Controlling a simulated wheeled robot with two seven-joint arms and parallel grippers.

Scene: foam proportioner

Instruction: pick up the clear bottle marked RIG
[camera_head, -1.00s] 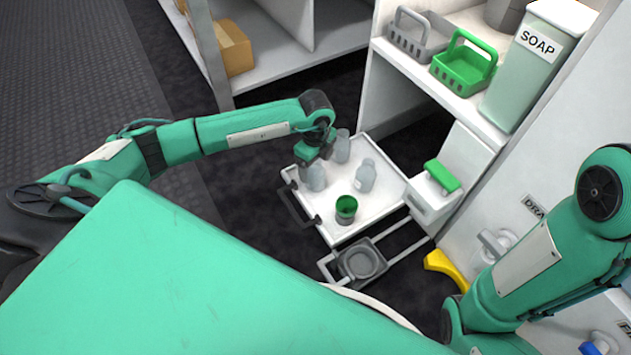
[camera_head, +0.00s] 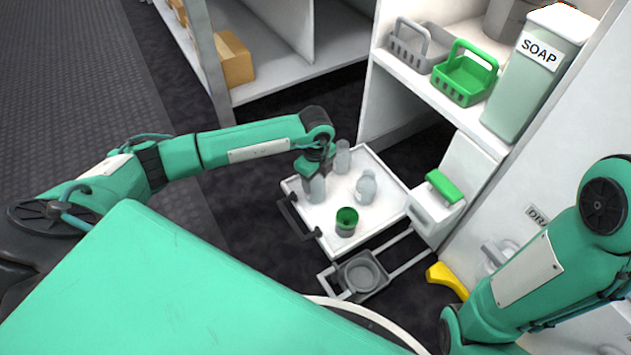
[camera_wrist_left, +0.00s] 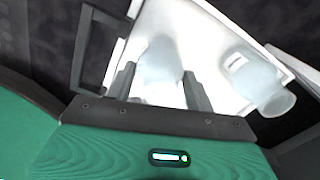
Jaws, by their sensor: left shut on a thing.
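My left gripper (camera_head: 312,178) is over the left part of a white tray (camera_head: 325,222), shut on a clear bottle (camera_head: 317,190). In the left wrist view this bottle (camera_wrist_left: 160,72) stands between the two dark fingers. A second clear bottle (camera_head: 366,188) stands to its right on the tray, and a third (camera_head: 342,157) stands behind. One of these also shows at the right of the wrist view (camera_wrist_left: 262,85). No RIG marking is readable on any bottle. My right arm is at the right edge of the head view, but its gripper is not visible.
A green-topped cup (camera_head: 346,221) stands at the tray's front. A grey round holder (camera_head: 361,273) sits on rails before the tray. A white dispenser with a green lever (camera_head: 444,186) stands right of the tray. Shelves hold a green basket (camera_head: 465,75) and a SOAP container (camera_head: 530,80).

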